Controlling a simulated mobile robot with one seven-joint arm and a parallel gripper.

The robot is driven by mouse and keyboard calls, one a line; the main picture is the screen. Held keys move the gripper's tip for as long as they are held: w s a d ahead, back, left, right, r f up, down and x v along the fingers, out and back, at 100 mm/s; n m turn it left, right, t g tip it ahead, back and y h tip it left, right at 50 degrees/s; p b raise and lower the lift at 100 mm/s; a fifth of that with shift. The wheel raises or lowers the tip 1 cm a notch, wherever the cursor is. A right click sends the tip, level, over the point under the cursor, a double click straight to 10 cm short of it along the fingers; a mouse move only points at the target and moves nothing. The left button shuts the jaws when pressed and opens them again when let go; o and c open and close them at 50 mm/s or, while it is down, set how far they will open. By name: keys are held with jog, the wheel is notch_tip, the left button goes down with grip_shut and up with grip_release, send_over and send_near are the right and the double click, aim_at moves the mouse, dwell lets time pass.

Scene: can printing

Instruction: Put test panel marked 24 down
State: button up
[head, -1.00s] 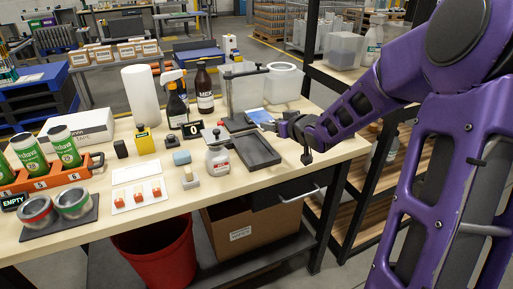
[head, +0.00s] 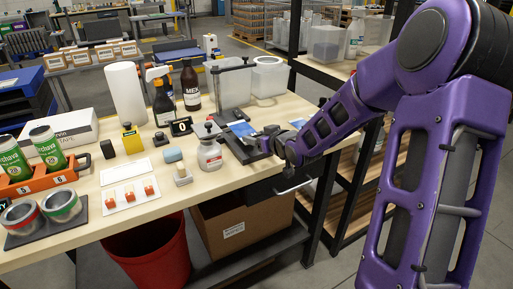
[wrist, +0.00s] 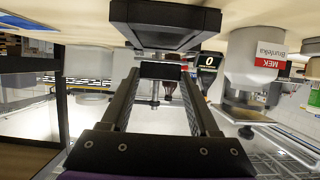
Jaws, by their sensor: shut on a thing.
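The test panel (head: 242,129) is a thin blue-faced plate in the head view. It is at the tip of my gripper (head: 264,139), over the back part of the dark shallow tray (head: 250,152). My gripper is shut on the panel's near end. I cannot tell whether the panel touches the tray, and its 24 mark is not legible. In the wrist view the fingers of my gripper (wrist: 160,72) come together below a large dark block-like shape (wrist: 165,25). The panel cannot be made out there.
A clear tank with a dark clamp frame (head: 232,85) stands behind the tray, a white-lidded tub (head: 270,75) beside it. A squat labelled bottle (head: 209,153) stands left of the tray. The table's front edge is close.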

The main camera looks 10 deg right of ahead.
aim_at(257, 153)
jog(key=shift+f+b, duration=0.5)
jog(key=shift+f, duration=1.25)
jog(key=o, duration=1.4)
jog(key=shift+r, duration=0.1)
jog(key=shift+s+d+r+p, duration=0.1)
jog(key=shift+r+p, duration=0.2)
jog(key=shift+p, duration=0.05)
jog(key=p+v, duration=0.2)
jog(key=v, duration=0.9)
jog(key=shift+s+r+p, duration=0.1)
jog(key=shift+s+p, duration=0.25)
